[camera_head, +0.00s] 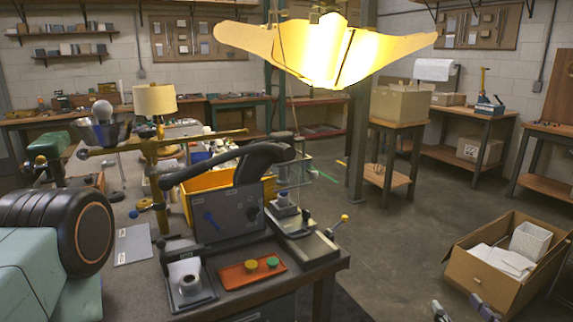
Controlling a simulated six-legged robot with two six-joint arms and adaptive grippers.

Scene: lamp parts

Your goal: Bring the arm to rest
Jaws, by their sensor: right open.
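My right gripper (462,309) shows only by its two fingertips at the bottom edge, right of centre. The tips are well apart, with bare floor between them and nothing held. They are left of the open cardboard box, and I see no contact with it. My left gripper is not in view. On the workbench at left, a pale bulb (102,110) sits in a grey cone-shaped holder (106,132). A cream lampshade (155,99) stands behind a brass arm (205,140).
A lit lamp (325,52) with wide yellow panels hangs at the top. The open cardboard box (490,290) lies at lower right. The floor between is clear.

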